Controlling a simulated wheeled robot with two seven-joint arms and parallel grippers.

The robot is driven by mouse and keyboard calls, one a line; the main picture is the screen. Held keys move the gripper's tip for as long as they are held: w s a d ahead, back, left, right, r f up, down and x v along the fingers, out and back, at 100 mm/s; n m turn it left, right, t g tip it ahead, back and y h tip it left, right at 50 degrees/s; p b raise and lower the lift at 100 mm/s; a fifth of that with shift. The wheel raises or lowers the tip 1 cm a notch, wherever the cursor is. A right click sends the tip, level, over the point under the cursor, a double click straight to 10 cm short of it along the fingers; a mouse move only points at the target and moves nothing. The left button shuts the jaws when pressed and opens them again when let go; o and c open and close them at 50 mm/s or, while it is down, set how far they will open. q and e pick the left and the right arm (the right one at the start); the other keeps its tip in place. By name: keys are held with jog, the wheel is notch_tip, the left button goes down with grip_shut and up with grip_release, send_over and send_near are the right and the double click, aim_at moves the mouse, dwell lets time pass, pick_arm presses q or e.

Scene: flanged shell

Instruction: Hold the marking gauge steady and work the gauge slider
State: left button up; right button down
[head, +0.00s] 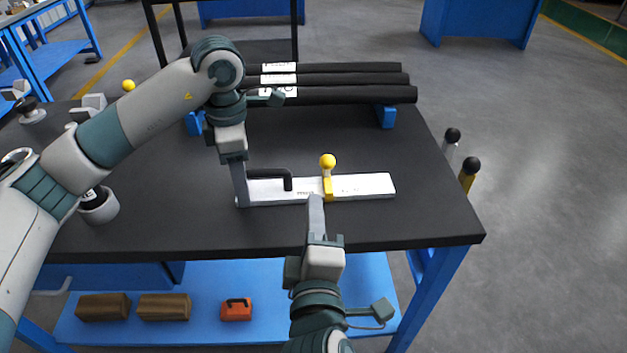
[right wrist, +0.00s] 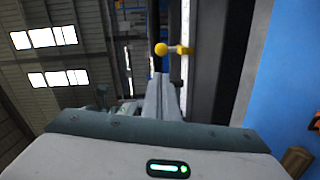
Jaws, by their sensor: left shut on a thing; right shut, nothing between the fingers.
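The marking gauge (head: 362,187) is a flat white bar lying on the dark tabletop, with a black handle (head: 270,172) on its left part. The yellow gauge slider (head: 328,188) sits across the bar right of the handle, with a round yellow knob (head: 327,161) on top. The knob (right wrist: 161,49) also shows in the right wrist view, beyond the fingertips. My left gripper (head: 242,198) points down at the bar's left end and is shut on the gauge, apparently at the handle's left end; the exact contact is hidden. My right gripper (head: 316,203) is shut and empty, just in front of the slider; I cannot tell whether they touch.
Several black rolls (head: 345,95) with white labels lie across blue supports (head: 386,117) behind the gauge. A grey cup-like holder (head: 99,206) stands at the left. The tabletop right of the gauge is clear. A lower blue shelf holds wooden blocks (head: 164,307) and an orange box (head: 236,312).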

jog(key=shift+w+d+f, duration=0.15)
jog(key=shift+w, duration=2.35)
jog(key=shift+w+d+f, duration=0.1)
jog(key=shift+w, duration=2.4)
jog(key=d, duration=0.5)
jog(key=shift+s, duration=0.1)
jog(key=shift+s+a+r, duration=0.1)
jog(key=shift+s, duration=1.75)
jog(key=shift+s+a+r, duration=0.1)
jog(key=shift+s, duration=1.7)
pick_arm(q)
jog(key=o, duration=1.6)
jog(key=shift+o, duration=0.2)
